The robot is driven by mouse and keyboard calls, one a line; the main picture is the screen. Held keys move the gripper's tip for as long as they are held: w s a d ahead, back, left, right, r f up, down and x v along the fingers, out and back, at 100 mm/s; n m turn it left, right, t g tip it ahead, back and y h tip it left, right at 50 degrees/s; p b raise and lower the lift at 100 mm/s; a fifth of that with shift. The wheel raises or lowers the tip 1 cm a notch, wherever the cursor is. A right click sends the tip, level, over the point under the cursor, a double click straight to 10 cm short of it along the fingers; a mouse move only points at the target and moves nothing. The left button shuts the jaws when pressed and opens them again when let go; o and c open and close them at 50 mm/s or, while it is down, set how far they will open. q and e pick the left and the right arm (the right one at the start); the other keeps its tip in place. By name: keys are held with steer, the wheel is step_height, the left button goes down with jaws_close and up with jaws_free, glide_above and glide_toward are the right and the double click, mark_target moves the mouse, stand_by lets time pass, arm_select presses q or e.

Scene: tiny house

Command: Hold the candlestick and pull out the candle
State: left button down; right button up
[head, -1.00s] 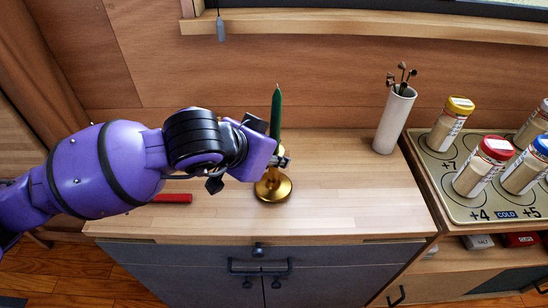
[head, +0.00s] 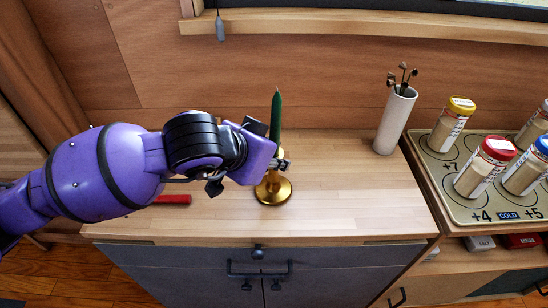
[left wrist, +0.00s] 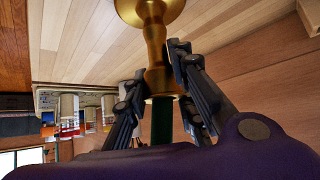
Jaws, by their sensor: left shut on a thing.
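The green candle (head: 276,115) stands upright in the brass candlestick (head: 273,188) on the wooden counter. In the left wrist view, which looks upside down, the candlestick (left wrist: 155,45) has its round base at the top and the candle (left wrist: 162,122) below its cup. My left gripper (head: 283,163) is level with the upper part of the candlestick. Its two fingers (left wrist: 157,78) lie on either side of the candlestick's stem and are shut on it. The gripper hides part of the candlestick in the head view. My right gripper is not in view.
A red object (head: 172,199) lies on the counter beneath my left arm. A white vase (head: 395,120) with dried stems stands at the back right. A tray (head: 462,203) with several jars is further right. The counter front right of the candlestick is clear.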

arm_select(q)
steer(key=shift+f, duration=0.25)
stand_by(0.5)
steer(key=c, duration=1.4)
jaws_free()
jaws_close()
stand_by(0.8)
